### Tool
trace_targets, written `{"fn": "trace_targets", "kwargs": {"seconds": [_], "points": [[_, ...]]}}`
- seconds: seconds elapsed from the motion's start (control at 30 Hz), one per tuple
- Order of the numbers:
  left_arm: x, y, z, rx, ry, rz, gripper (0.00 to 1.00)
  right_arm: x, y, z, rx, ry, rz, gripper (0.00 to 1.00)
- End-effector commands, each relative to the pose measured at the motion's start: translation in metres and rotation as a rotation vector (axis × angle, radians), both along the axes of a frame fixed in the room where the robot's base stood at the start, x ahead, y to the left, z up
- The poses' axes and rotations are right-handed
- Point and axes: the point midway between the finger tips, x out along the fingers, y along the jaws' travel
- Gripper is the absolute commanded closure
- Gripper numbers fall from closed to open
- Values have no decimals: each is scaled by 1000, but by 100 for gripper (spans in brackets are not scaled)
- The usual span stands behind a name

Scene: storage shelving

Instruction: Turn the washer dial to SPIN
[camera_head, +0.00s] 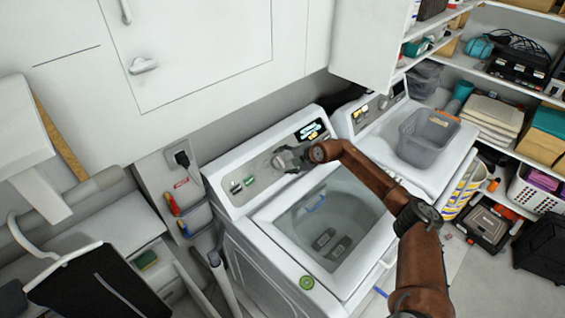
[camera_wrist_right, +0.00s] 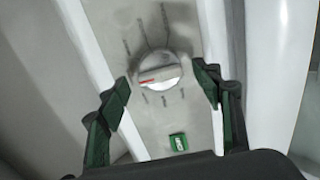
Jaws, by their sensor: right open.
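The washer (camera_head: 238,200) is a white top-loader with its tub opening in view. Its dial is hidden or hard to make out behind my right gripper (camera_head: 290,158) in the head view. In the right wrist view the dial (camera_wrist_right: 160,72) is a round grey knob with a raised bar and a red mark at the bar's left end. Blurred labels, too small to read, surround it. My right gripper (camera_wrist_right: 165,95) is open, its green-padded fingers on either side of the dial, apart from it. My left gripper is not in view.
A green button (camera_wrist_right: 178,142) sits below the dial in the wrist view. The lit display (camera_head: 310,130) is right of the dial. A grey basket (camera_head: 426,138) stands on the neighbouring machine. White cabinets (camera_head: 200,50) hang above the washer panel.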

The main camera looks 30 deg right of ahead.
Motion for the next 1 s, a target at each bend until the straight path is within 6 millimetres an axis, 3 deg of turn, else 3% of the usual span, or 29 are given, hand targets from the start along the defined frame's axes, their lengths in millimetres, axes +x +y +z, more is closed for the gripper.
{"fn": "trace_targets", "kwargs": {"seconds": [0.17,0.47,1.0], "points": [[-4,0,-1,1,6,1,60,10,4,-9,0,-1,0,40],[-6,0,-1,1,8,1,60,11,4,-10,-1,0,0,41],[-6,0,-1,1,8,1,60,10,3,-10,-1,0,-1,78]]}}
